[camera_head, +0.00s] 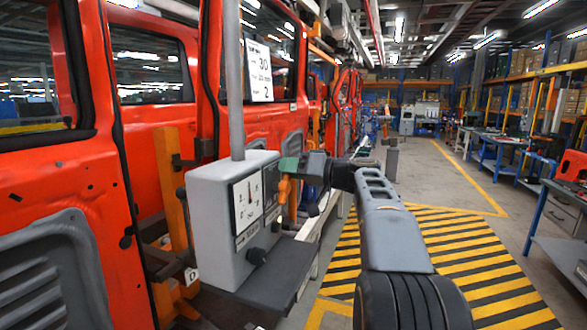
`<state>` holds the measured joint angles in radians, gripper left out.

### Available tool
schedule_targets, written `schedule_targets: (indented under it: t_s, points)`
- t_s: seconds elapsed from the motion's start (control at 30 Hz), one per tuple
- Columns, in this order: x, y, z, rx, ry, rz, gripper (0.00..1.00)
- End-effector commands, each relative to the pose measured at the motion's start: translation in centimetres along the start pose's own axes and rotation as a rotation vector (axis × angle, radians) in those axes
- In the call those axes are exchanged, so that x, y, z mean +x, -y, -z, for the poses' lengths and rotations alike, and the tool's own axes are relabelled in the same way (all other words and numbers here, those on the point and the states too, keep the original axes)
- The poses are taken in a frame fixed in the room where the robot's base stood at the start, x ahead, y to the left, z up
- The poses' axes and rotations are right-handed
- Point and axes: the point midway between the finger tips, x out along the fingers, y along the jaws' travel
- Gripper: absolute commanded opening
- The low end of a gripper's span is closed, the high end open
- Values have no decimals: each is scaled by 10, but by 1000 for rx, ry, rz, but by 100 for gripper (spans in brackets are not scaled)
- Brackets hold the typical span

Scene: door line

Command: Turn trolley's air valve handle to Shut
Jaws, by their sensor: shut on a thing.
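The trolley's grey control box (212,232) stands left of centre on a dark shelf. Its front carries a white dial plate (247,203), small label plates too small to read, and a black knob (257,256) low down. My gripper (294,167) reaches in from the right to the box's upper right corner. It is shut on a part there that I take for the valve handle; a green piece and an orange piece (286,190) show at the jaws. The jaws and my wrist hide most of the handle, so its setting cannot be read.
Orange-red vehicle bodies (160,170) line the left, close behind the box. A grey pole (235,80) rises from the box. A yellow-black striped floor area (465,250) lies clear at right. Workbenches (500,155) and shelving stand along the far right.

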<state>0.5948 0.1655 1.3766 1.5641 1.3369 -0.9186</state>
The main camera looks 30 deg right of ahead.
Motion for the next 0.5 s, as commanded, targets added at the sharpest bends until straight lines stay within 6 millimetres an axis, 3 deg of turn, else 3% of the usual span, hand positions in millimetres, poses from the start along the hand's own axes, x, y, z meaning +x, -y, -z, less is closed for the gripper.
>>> schedule_targets:
  t_s: [0.27, 0.5]
  points:
    - [0, -1, -1, 1, 1, -2, 48]
    - [-1, -3, -1, 3, 1, -5, 49]
